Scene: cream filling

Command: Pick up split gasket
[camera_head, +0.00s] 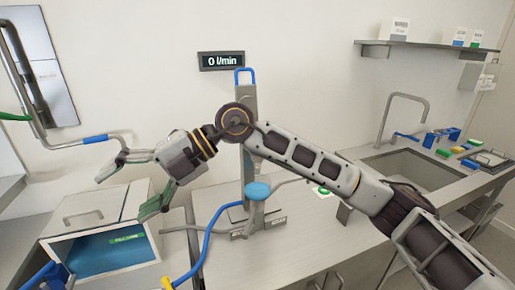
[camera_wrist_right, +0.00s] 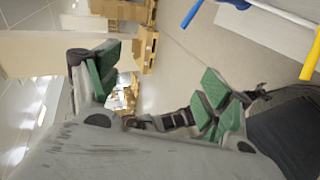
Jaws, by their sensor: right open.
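I cannot make out a split gasket for certain in either view. My right gripper (camera_head: 128,190) reaches across from the right and is open and empty. Its fingers are spread in front of and above the grey box (camera_head: 62,222), which has a blue inside. In the right wrist view the open gripper (camera_wrist_right: 158,82) shows its green finger pads wide apart, with nothing between them. My left gripper is not in view.
A metal stand (camera_head: 249,110) with a blue knob (camera_head: 258,190) and a blue hose (camera_head: 205,240) rises beside the gripper. A bent pipe with a blue sleeve (camera_head: 95,139) is at left. A sink (camera_head: 415,170) and several small coloured boxes are at right.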

